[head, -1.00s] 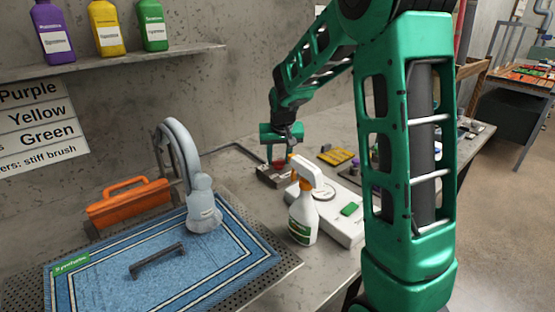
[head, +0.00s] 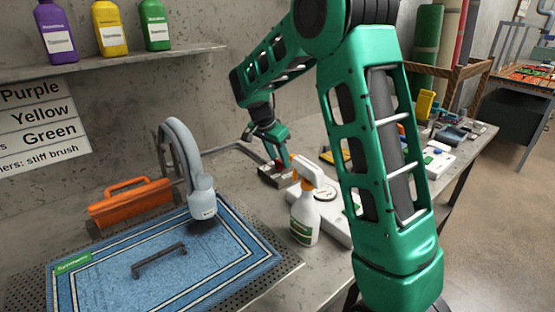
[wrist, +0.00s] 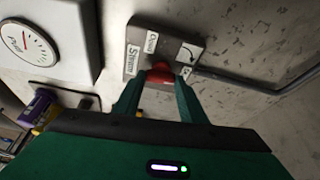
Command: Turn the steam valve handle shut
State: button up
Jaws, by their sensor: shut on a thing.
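The steam valve is a grey block on the wall side of the bench (head: 272,176), seen in the head view below my gripper (head: 284,157).
A white gauge box (wrist: 50,40) is beside the valve. A spray bottle (head: 305,212) stands close in front of it. A grey pipe (wrist: 240,85) runs from the valve. A blue rug (head: 160,265), a hose head (head: 202,198) and an orange tool (head: 130,203) are at left.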

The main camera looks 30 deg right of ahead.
jog(key=shift+w+m, duration=0.15)
jog(key=shift+m, duration=0.55)
jog(key=shift+a+r+g, duration=0.1)
jog(key=shift+g, duration=0.2)
jog(key=o, duration=1.1)
jog(key=shift+c, duration=0.2)
jog(key=v, duration=1)
jog(key=shift+a+r, duration=0.2)
jog(key=shift+r, duration=0.05)
